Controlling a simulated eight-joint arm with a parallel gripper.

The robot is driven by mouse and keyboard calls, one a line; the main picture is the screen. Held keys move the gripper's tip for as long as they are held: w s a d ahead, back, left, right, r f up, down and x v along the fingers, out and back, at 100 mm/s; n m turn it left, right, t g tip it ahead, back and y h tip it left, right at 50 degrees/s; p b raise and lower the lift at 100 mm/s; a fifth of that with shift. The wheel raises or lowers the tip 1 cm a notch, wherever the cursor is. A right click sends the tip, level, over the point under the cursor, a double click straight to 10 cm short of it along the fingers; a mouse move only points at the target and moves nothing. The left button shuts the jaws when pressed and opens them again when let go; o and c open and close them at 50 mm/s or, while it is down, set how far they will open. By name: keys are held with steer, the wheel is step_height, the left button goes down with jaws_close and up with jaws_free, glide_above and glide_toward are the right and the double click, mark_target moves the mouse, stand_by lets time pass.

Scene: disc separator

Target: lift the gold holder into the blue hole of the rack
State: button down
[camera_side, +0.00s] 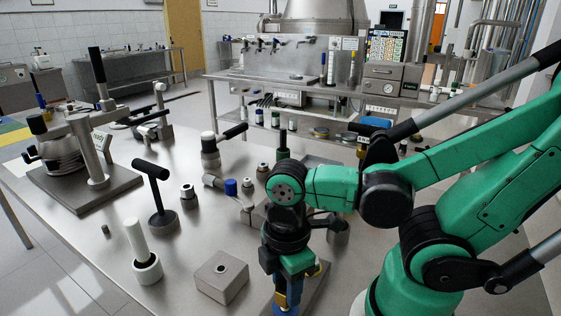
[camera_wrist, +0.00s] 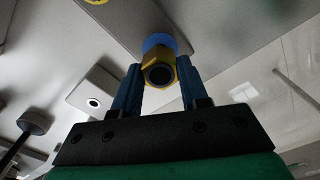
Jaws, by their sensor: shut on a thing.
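My gripper (camera_side: 290,288) points down at the bottom of the side view, and its two blue fingers (camera_wrist: 159,68) are closed around the gold holder (camera_wrist: 151,61). The holder shows a dark round opening in the wrist view; only a sliver of it (camera_side: 281,299) shows in the side view. The blue hole's ring (camera_wrist: 158,41) is just beyond the holder in the wrist view, and partly covered by it. In the side view the blue ring (camera_side: 284,311) is right below the holder. I cannot tell how far the holder is inside. The grey rack (camera_wrist: 130,22) is partly cut off.
A grey block with a hole (camera_side: 221,277) stands left of my gripper. A white cylinder with a rod (camera_side: 147,268) and a black T-handled tool (camera_side: 158,190) stand farther left. A lever press (camera_side: 85,165) is at the far left. Bare table lies between them.

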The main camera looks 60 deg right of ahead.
steer(key=shift+f, duration=0.85)
steer(key=shift+c, duration=1.8)
jaws_free()
steer(key=shift+f, duration=0.15)
steer(key=shift+r, duration=4.75)
steer(key=w+d+m+t, duration=0.4)
steer(key=w+m+t, duration=0.3)
steer(key=w+m, duration=0.2)
steer(key=m, duration=0.2)
steer(key=shift+w+d+f+m, duration=0.15)
steer(key=shift+w+f+m, duration=0.1)
steer(key=shift+f+m, duration=0.15)
